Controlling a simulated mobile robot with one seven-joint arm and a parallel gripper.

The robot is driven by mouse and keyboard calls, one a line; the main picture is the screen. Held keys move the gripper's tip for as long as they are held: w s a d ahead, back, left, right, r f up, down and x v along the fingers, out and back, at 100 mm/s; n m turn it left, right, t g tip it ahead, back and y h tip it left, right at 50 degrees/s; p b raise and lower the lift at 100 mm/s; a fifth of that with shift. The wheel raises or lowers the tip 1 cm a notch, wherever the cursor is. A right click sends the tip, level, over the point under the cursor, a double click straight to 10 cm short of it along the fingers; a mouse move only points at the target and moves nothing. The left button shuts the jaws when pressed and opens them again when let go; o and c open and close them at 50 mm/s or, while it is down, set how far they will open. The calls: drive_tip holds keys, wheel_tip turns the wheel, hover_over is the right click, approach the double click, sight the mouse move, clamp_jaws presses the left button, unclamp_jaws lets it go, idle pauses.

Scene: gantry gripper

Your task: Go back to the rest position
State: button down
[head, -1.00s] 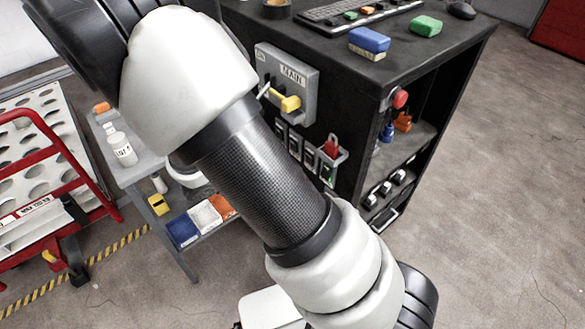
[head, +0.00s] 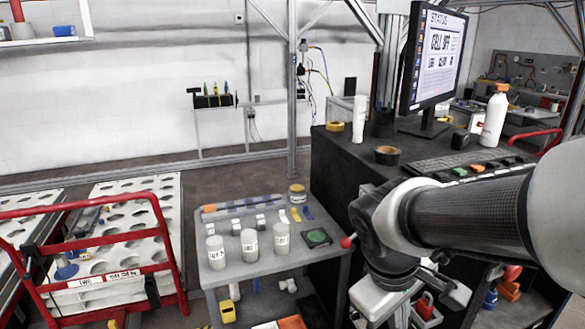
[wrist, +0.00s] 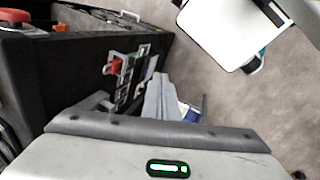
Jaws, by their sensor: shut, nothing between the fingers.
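My gripper (wrist: 164,80) shows in the wrist view, its grey fingers shut and empty beyond the grey housing with a green light. The fingers point past the side of the black cabinet (wrist: 85,70), and they look apart from it. In the head view my arm reaches in from the right edge and bends down at the wrist beside the black cabinet (head: 325,165). The fingertips are hidden or out of frame there.
A small grey table (head: 235,275) with several lidded jars stands left of the wrist. A red-railed cart (head: 165,245) is farther left. A monitor (head: 437,60), a keyboard (head: 455,165) and a white bottle (head: 494,118) stand on the cabinet. Open floor shows at the wrist view's right (wrist: 285,110).

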drive_tip(key=s+a+r+m+t+y+p, duration=0.1)
drive_tip(key=s+r+m+p, duration=0.1)
drive_tip(key=r+p, duration=0.4)
drive_tip(key=s+a+r+m+t+y+p, duration=0.2)
drive_tip(key=r+m+p, duration=0.2)
drive_tip(key=r, duration=1)
drive_tip(key=shift+a+r+t+p, duration=0.25)
drive_tip(key=shift+r+t+p, duration=0.05)
drive_tip(key=shift+p, duration=0.85)
